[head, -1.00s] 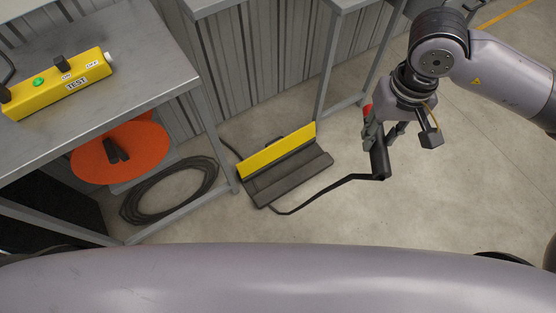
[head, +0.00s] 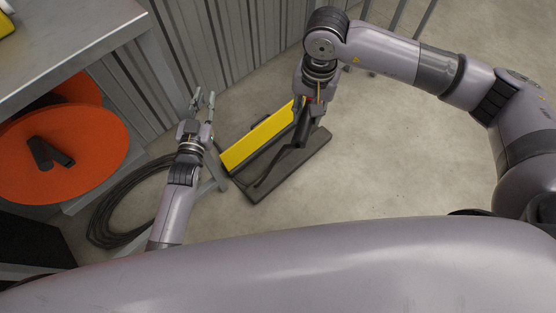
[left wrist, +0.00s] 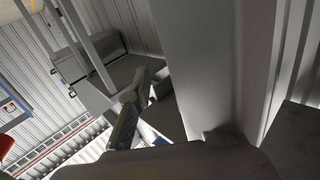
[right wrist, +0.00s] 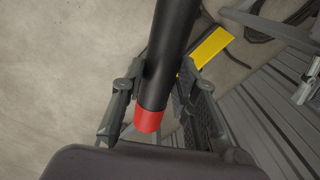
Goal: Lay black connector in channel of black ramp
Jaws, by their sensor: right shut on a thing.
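The black ramp (head: 312,154) lies on the floor with its yellow lid (head: 250,144) standing open along the far side. My right gripper (head: 306,104) is shut on the black connector (head: 302,130) and holds it over the right part of the ramp. The connector is a thick black cylinder with a red end, clear in the right wrist view (right wrist: 170,50) between the fingers (right wrist: 158,90). I cannot tell whether it touches the channel. Its cable (head: 264,176) runs left along the ramp. My left gripper (head: 203,98) is open and empty, left of the ramp near the bench leg.
A steel bench (head: 75,40) stands at the upper left, its leg close to my left arm. An orange reel (head: 95,150) and a coiled black cable (head: 105,205) lie beneath it. A corrugated wall (head: 215,40) is behind the ramp. The floor (head: 400,150) to the right is clear.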

